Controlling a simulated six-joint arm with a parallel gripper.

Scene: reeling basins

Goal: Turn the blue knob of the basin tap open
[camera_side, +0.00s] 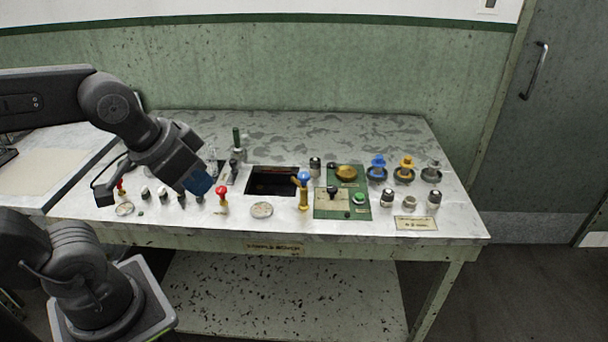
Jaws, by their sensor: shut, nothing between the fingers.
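The basin tap is a small brass tap (303,200) with a blue knob (304,178) on top. It stands upright at the right front corner of a dark rectangular basin opening (272,182) in the bench top. My gripper (199,186) is over the left part of the bench, well to the left of the tap and apart from it. It is shut and empty, with its blue tip pointing down. The turn position of the knob is too small to tell.
A red-topped tap (222,196) stands between my gripper and the basin. A green panel (343,192) with a brass dish (346,172) lies right of the tap. Blue (377,165) and yellow (406,166) fittings stand farther right. The bench's back strip is clear.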

